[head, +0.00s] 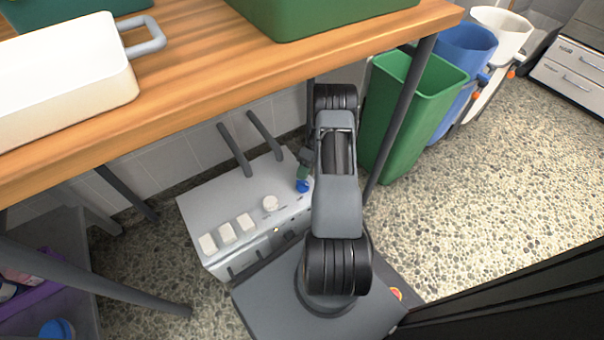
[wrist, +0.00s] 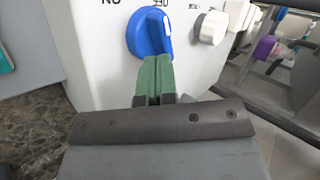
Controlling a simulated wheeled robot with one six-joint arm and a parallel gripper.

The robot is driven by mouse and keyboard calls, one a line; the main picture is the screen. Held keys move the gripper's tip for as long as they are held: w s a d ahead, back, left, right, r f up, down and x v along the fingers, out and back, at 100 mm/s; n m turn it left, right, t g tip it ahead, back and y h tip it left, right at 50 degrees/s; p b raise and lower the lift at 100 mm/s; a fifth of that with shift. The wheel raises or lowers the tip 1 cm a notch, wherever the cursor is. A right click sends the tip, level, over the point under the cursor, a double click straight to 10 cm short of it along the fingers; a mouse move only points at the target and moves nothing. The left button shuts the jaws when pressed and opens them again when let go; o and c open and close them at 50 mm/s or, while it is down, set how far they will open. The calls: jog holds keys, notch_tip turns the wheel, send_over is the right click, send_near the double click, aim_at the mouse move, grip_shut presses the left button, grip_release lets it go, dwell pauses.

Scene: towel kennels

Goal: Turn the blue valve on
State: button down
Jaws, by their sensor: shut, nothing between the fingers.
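The blue valve (wrist: 150,33) is a round knob on the front of a white panel (wrist: 90,30), with a pale mark on its right side and partly hidden lettering above it. It also shows small in the head view (head: 302,186), on a white box (head: 240,205) under the table. My gripper (wrist: 155,62) has green fingers, shut with nothing between them. The fingertips are at the knob's lower edge in the wrist view; I cannot tell if they touch it. In the head view my arm hides part of the box's right side.
A white knob (wrist: 211,28) sits right of the blue one. A wooden table (head: 190,95) stands over the box, with dark legs (head: 405,105). A green bin (head: 415,95) and a blue bin (head: 462,55) stand to the right. Speckled floor (head: 500,180) is free at the right.

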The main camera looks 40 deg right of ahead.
jog(key=shift+w+a+f, duration=0.1)
jog(key=shift+a, duration=0.4)
dwell(0.5)
jog(key=shift+a, duration=0.1)
jog(key=shift+s+a+p, duration=0.3)
jog(key=shift+s+p, duration=0.2)
jog(key=shift+s, duration=0.2)
jog(key=p+v, duration=0.3)
jog(key=v, duration=1.2)
jog(key=shift+w+d+p, duration=0.15)
jog(key=shift+w+p, duration=0.15)
jog(key=shift+w, duration=0.1)
jog(key=shift+f, duration=0.15)
